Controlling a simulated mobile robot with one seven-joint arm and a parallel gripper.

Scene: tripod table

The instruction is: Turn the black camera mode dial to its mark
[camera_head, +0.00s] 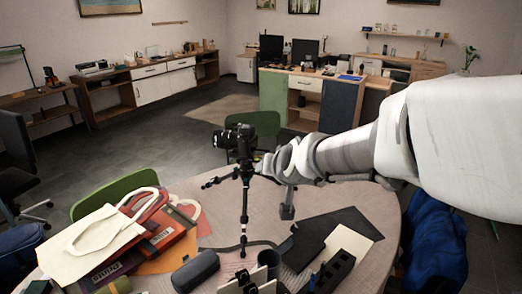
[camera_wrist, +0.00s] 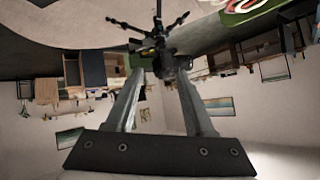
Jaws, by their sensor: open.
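The black camera (camera_head: 233,139) sits upright on a black tripod (camera_head: 244,205) that stands on the round table (camera_head: 345,208). The mode dial and its mark are too small to make out. My gripper (camera_head: 262,164) reaches in from the right, close beside the camera's right side and the tripod head. In the wrist view, which appears upside down, my gripper (camera_wrist: 161,72) is open, with its two fingers pointing at the dark camera (camera_wrist: 170,62). The camera shows between and just beyond the fingertips. I cannot tell whether they touch it.
Bags and folders (camera_head: 125,235) cover the table's left. A dark case (camera_head: 195,270), a mug (camera_head: 270,261) and a black folder (camera_head: 325,235) lie near the tripod's feet. A green chair (camera_head: 113,190) stands behind, and a blue bag (camera_head: 435,245) is at the right.

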